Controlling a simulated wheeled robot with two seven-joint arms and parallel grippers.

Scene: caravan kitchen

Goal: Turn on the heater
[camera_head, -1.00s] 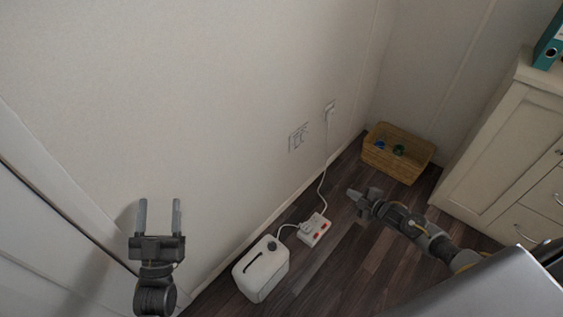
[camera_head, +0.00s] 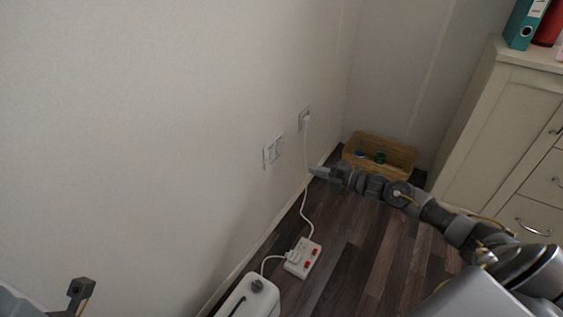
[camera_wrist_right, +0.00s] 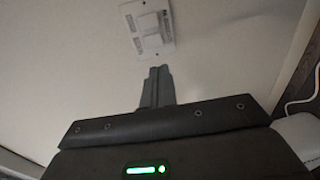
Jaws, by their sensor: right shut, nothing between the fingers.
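The white heater (camera_head: 236,298), a box with a dark dial on top, stands on the floor at the bottom of the head view, partly cut off. Its cable runs to a white power strip (camera_head: 303,258) with red switches. A wall switch plate (camera_head: 273,151) is on the wall; a switch plate also shows ahead of the fingers in the right wrist view (camera_wrist_right: 150,28). My right gripper (camera_head: 318,171) is shut and empty, in front of the wall; its fingers are together in the wrist view (camera_wrist_right: 158,86). A dark part of my left arm shows at bottom left; its fingers cannot be made out.
A plug sits in a wall socket (camera_head: 305,118), its white cable hanging to the power strip. A wicker basket (camera_head: 400,157) stands in the corner. A cream cabinet (camera_head: 485,140) with a teal binder (camera_head: 524,24) on top is at right. The dark wooden floor beside the strip is clear.

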